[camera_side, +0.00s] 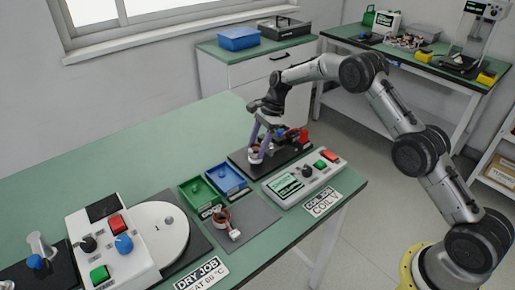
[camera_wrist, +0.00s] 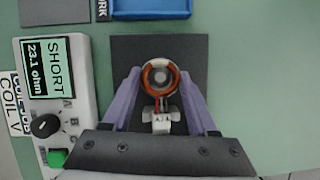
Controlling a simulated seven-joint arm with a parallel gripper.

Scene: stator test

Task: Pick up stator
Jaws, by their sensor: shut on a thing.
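A stator (camera_wrist: 161,77), a ring with orange-brown windings and a white tail piece, sits between the two purple fingers of my gripper (camera_wrist: 161,80) in the wrist view. My gripper is shut on it, one finger at each side. In the side view my gripper (camera_side: 262,143) points down over the dark pad, with the stator (camera_side: 255,153) between its fingertips. I cannot tell whether the stator still touches the pad. A second stator (camera_side: 221,216) with a white tail lies on a grey mat (camera_side: 255,222) in front of the trays.
The coil tester (camera_side: 303,180) stands beside the dark pad; its screen (camera_wrist: 46,66) reads SHORT, 23.1 ohm. A blue tray (camera_side: 227,180) and a green tray (camera_side: 199,192) are close by. A white machine with a round plate (camera_side: 158,230) stands left. The table's back is clear.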

